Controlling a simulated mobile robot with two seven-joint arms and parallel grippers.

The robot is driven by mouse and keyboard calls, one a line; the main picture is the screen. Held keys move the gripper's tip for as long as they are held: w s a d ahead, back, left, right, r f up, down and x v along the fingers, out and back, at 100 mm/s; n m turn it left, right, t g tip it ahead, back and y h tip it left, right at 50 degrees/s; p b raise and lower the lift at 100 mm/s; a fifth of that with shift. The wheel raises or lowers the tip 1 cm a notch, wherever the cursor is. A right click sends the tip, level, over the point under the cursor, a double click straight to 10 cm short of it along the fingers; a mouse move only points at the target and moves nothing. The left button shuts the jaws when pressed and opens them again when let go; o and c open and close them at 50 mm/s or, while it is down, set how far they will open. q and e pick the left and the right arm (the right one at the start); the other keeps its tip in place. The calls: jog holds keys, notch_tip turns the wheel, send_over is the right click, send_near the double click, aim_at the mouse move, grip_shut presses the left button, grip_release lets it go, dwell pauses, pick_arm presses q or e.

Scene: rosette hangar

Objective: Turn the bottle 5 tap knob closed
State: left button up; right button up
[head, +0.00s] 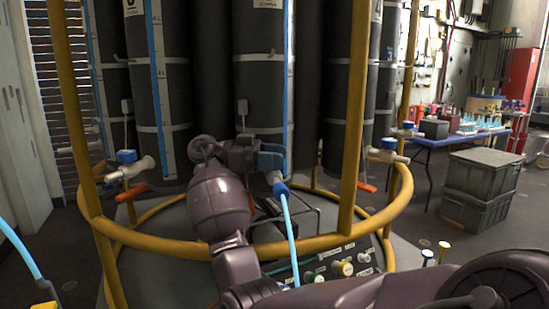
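Tall dark bottles (263,90) stand in a ring behind a yellow frame. I cannot read which one is bottle 5. My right arm reaches in from the lower right, and its gripper (262,157) is at a blue tap knob (272,163) at the foot of the middle bottle. The gripper hides part of this tap, and its fingers are too small and dark to tell open from shut. A light blue hose (290,225) hangs from the tap. Other blue tap knobs show at the left (127,156) and right (388,143). My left gripper is not in view.
The yellow rail (300,245) and its upright posts (355,120) surround the bottles. A control panel (335,265) with knobs sits low in front. Grey crates (482,172) and a blue table (440,142) with small items stand to the right.

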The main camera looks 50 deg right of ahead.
jog(key=shift+o, duration=1)
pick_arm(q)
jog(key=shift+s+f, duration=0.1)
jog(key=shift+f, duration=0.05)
pick_arm(e)
jog(key=shift+w+a, duration=0.15)
jog(key=shift+w, duration=0.15)
pick_arm(q)
jog(key=b, duration=0.2)
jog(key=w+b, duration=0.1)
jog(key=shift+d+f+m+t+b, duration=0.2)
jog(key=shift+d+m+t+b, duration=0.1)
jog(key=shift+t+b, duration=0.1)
pick_arm(e)
jog(key=v, duration=1)
